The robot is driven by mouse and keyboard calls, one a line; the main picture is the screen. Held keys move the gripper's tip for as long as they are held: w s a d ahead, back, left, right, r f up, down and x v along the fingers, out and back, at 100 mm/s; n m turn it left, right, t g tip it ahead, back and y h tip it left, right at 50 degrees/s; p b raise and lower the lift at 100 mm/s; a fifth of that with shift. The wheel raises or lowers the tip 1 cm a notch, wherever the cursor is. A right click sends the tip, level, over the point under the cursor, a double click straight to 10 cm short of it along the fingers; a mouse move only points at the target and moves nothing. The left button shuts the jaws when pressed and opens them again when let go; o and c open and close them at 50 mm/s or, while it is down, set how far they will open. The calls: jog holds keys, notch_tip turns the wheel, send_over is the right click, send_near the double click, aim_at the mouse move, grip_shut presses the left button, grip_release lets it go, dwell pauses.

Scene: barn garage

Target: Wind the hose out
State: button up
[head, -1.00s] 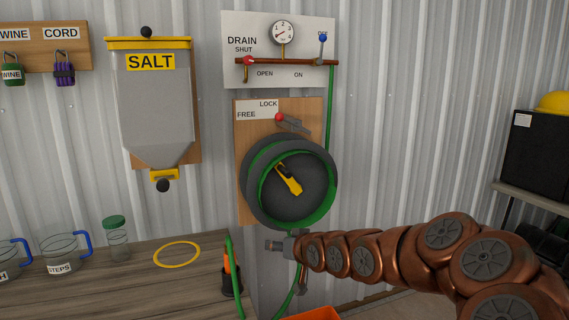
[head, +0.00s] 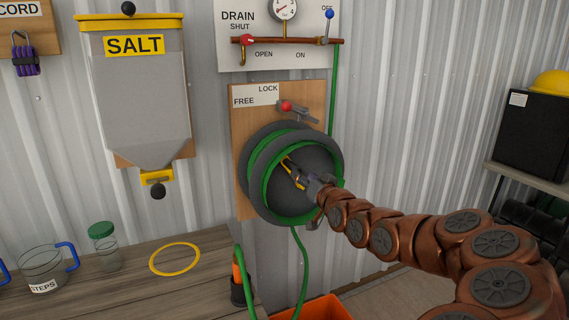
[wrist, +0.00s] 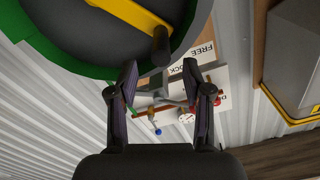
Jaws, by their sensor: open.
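The hose reel (head: 256,203) is a dark drum with green hose (head: 299,255) around it, mounted on a wooden board; the hose also hangs below it. A yellow crank (head: 286,161) lies across the reel's face. In the wrist view the crank (wrist: 128,14) ends in a dark knob (wrist: 160,46), just beyond and between my fingertips. My gripper (wrist: 160,70) is open and empty, in front of the reel; in the head view it (head: 297,176) partly hides the crank. The lock lever (head: 297,112) has a red knob at its upper left, beside the FREE/LOCK label.
A drain panel (head: 270,65) with gauge and valves is above the reel. A SALT hopper (head: 133,95) hangs at left. The bench (head: 120,297) holds a jar, a jug, a yellow ring and a dark holder (head: 238,290). An orange container (head: 322,308) stands below the reel.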

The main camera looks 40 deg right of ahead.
jog(key=shift+p+x, duration=1)
jog(key=shift+x, duration=2.85)
grip_shut()
